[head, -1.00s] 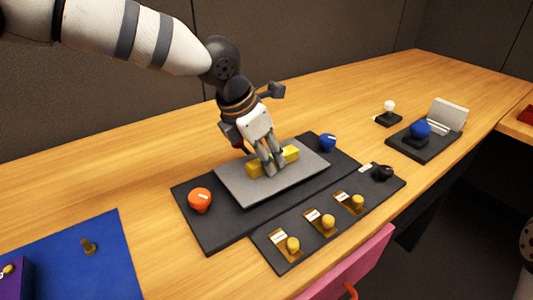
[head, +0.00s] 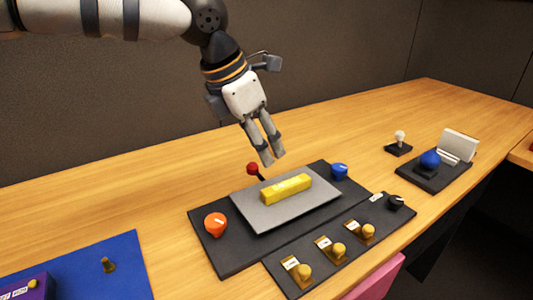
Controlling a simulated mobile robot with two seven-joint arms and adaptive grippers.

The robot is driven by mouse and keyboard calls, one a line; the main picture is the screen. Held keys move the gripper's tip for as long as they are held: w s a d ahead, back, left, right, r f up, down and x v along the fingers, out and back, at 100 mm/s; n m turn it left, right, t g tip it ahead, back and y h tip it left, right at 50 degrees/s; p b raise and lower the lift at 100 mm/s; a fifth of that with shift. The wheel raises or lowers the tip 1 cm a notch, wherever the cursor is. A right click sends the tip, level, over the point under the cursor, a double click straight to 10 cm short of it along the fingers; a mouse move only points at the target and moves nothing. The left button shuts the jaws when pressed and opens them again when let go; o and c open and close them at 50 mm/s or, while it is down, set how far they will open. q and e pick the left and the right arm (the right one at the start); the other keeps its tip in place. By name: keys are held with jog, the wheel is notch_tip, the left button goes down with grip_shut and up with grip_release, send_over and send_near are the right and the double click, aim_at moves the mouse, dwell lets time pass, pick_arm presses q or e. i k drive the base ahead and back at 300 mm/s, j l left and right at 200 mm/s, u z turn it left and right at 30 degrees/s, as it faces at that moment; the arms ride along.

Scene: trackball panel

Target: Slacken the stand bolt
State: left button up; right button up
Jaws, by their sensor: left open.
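No part is clearly marked as the stand bolt, so I cannot tell which one it is. A yellow bar (head: 286,188) lies on a tilted grey plate (head: 262,216) on a black panel (head: 232,260). An orange knob (head: 215,224) and a blue knob (head: 339,171) are on this panel. A red-tipped lever (head: 253,169) rises behind the plate. My left gripper (head: 272,157) is open and empty, above and behind the yellow bar and apart from it. My right gripper is out of view.
A front strip carries several yellow knobs (head: 339,249) and a black knob (head: 395,202). A blue mat (head: 125,254) with a small brass peg (head: 107,265) is at left. A blue ball (head: 430,159) and a white-topped stick (head: 399,137) stand at right. Bare wood lies behind the panel.

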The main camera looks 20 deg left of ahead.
aim_at(395, 202)
jog(key=k+l, duration=0.25)
jog(key=k, duration=0.2)
jog(key=k+l, duration=0.25)
jog(key=k, duration=0.25)
jog(key=k+l, duration=0.25)
jog(key=k, duration=0.2)
